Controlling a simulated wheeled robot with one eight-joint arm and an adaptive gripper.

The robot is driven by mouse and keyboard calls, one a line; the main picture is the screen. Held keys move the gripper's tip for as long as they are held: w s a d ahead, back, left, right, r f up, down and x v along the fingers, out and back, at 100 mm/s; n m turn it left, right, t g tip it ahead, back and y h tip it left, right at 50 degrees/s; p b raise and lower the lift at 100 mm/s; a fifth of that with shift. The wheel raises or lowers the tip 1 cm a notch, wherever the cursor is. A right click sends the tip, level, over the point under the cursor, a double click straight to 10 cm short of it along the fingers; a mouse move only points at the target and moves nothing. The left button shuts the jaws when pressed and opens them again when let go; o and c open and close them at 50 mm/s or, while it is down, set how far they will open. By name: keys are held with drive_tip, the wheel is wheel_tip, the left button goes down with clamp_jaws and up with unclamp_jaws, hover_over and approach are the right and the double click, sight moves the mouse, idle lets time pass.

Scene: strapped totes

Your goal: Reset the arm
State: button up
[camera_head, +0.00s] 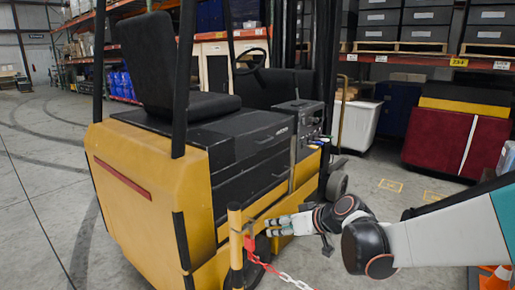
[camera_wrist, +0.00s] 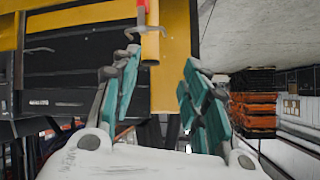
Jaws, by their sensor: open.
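My gripper (camera_head: 272,224) reaches in from the right in the head view, pointing left at a yellow post (camera_head: 236,250) beside a yellow and black forklift (camera_head: 150,190). In the wrist view my gripper (camera_wrist: 160,85) is open, with teal pads on both fingers and nothing held between them. The post (camera_wrist: 150,45) shows just beyond the fingertips, with a metal hook and a red clip (camera_wrist: 142,6) on it. I cannot tell whether a fingertip touches the post. My arm stretches out at the lower right of the head view.
A red and white chain (camera_head: 292,281) hangs from a red clip (camera_head: 249,243) on the post, below my gripper. An orange cone (camera_head: 497,278) stands at the lower right. A dark red crate (camera_head: 455,142) and shelves are behind. Open floor lies at the left.

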drive_tip(key=s+d+r+m+h, duration=0.1)
drive_tip(key=s+d+m+h, duration=0.2)
drive_tip(key=s, duration=1.1)
drive_tip(key=s+d+r+m+h, duration=0.1)
drive_tip(key=s+d+h, duration=0.3)
drive_tip(key=s+d, duration=0.6)
drive_tip(key=s+m, duration=0.1)
drive_tip(key=s, duration=0.3)
drive_tip(key=shift+s+r+m+g+h, duration=0.2)
drive_tip(key=shift+m+g+h, duration=0.1)
drive_tip(key=shift+m+g, duration=0.1)
